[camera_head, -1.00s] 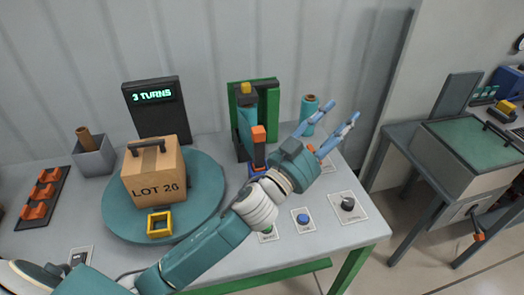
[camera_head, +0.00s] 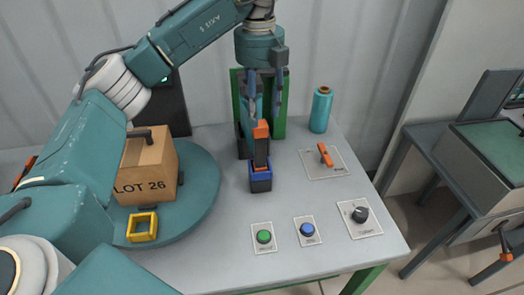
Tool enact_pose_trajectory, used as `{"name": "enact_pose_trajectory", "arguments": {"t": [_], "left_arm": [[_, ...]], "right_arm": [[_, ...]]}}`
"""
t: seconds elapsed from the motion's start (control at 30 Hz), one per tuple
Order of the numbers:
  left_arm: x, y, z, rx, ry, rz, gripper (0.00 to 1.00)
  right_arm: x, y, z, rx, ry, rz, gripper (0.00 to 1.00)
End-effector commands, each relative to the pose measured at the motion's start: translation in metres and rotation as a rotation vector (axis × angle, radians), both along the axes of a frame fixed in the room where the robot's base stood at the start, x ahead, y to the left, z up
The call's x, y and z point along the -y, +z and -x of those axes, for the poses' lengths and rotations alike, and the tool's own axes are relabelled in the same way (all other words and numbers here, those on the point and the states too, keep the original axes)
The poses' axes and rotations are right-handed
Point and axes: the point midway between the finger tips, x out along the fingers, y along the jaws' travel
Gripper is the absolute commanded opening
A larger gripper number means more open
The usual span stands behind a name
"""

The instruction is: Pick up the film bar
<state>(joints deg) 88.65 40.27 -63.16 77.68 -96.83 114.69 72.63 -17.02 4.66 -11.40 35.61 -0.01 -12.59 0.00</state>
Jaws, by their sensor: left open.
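What looks like the film bar (camera_head: 261,150) is a dark upright bar with an orange top. It stands in a small blue-rimmed holder (camera_head: 261,182) on the grey table. My left gripper (camera_head: 264,108) is open and points down just above the bar's orange top, its fingers apart and nothing seen between them. The gripper and bar partly hide the green-framed post behind them. I cannot tell whether the fingertips touch the bar. My right gripper is not in view.
A teal turntable (camera_head: 200,200) holds a cardboard box (camera_head: 147,170) and a yellow square frame (camera_head: 142,226). A teal roll (camera_head: 321,110) stands back right. An orange lever (camera_head: 325,154), a green button (camera_head: 264,236), a blue button (camera_head: 307,229) and a black knob (camera_head: 360,214) sit on the table.

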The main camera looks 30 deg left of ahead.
Motion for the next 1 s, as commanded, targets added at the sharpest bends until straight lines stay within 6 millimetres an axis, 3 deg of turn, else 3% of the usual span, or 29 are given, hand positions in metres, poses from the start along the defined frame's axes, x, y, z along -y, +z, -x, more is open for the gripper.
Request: {"name": "enact_pose_trajectory", "arguments": {"t": [0.17, 0.5, 0.77, 1.0], "left_arm": [[-0.003, -0.027, 0.002, -0.010, 0.005, -0.010, 0.45], [-0.002, -0.091, 0.002, -0.007, 0.003, -0.008, 0.45], [-0.002, -0.111, 0.002, -0.006, 0.003, -0.008, 0.45], [-0.002, -0.145, 0.002, -0.007, 0.002, -0.007, 0.45]], "right_arm": [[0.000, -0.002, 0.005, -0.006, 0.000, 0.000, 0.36], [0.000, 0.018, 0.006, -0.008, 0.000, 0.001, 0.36], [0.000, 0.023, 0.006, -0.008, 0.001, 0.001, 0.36], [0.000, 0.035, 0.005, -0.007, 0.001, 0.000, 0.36]]}}
